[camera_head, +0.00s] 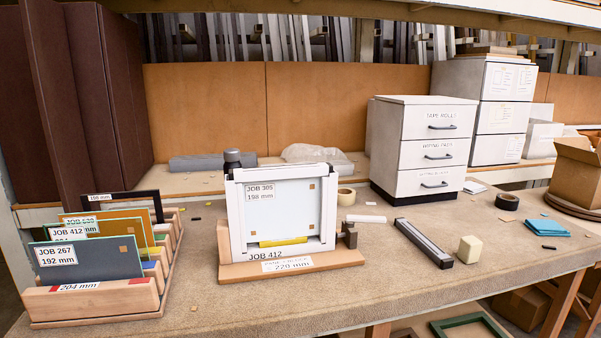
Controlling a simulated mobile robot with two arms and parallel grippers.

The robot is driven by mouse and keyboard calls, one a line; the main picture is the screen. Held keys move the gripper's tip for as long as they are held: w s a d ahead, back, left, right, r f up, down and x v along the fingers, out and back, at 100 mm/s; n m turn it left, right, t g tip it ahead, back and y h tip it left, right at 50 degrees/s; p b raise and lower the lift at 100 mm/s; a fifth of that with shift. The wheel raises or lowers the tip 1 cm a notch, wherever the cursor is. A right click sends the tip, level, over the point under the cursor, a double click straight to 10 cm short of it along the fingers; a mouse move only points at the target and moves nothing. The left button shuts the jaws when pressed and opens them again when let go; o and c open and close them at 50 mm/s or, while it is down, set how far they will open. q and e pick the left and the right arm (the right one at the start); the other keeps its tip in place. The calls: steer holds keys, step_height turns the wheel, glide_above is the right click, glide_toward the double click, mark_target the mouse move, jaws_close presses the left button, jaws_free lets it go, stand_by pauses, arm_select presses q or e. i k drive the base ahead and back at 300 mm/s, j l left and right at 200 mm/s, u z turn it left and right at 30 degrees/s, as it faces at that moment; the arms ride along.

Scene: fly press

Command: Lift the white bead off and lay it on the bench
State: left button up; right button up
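A white frame (232,215) stands upright in a wooden block (250,269) at the middle of the bench (400,280). A yellow strip (283,241) lies along the pane's lower edge, above a JOB 412 label. A short white strip (366,218) lies flat on the bench right of the frame. I cannot tell whether this strip or a white length on the frame is the white bead. Neither of my grippers is in view.
A wooden rack (110,303) of labelled panes stands at the left. A dark metal clamp (348,236) sits at the block's right. A long dark bar (423,241), cream block (469,249) and blue cloth (547,228) lie to the right. White drawers (422,146) stand behind.

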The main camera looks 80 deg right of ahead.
mark_target(280, 172)
steer(key=z, duration=2.6)
steer(key=i+l+u, duration=0.55)
steer(key=i+l, duration=0.15)
